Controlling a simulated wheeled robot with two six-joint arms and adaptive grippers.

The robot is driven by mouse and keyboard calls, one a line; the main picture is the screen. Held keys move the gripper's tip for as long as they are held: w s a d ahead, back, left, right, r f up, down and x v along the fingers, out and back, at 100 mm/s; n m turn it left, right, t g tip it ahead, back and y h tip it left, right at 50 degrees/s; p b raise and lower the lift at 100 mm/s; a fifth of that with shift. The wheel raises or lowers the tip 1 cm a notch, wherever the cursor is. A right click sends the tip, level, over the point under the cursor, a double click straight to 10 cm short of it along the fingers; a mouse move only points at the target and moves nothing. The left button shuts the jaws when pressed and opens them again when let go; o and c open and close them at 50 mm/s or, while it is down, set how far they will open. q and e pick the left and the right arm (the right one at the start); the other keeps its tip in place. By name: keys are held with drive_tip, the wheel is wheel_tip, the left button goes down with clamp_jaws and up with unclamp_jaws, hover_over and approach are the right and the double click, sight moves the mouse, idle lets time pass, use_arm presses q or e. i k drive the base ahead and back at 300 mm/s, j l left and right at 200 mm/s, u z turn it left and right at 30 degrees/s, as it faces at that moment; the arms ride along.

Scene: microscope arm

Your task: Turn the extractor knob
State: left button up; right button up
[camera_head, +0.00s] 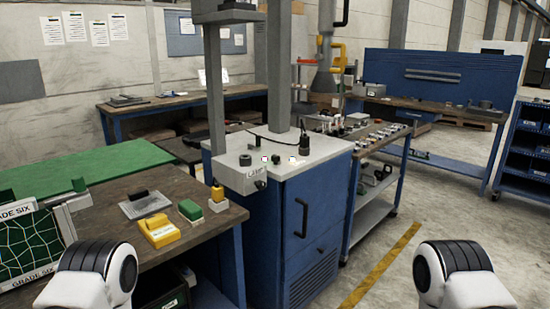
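A blue cabinet (274,230) with a pale top stands in the middle of the camera_head view. Small dark knobs sit on its top, one at the front left (245,160) and one to its right (278,159). A grey labelled box (239,179) is at its front left corner. Behind it hangs a grey extractor-like duct hood (325,80) with a yellow handle (338,50). I cannot tell which part is the extractor knob. Only white and black links of my arms show at the bottom left and right; neither gripper is in view.
A wooden bench (195,228) with yellow and green blocks is at the left. A cart (378,170) with small parts stands to the right. The concrete floor (440,215) at the right is clear.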

sight(275, 158)
drive_tip(key=i+j+z, duration=0.25)
drive_tip(key=i, duration=0.4)
drive_tip(key=i+j+z, duration=0.2)
drive_tip(key=i+j, duration=0.4)
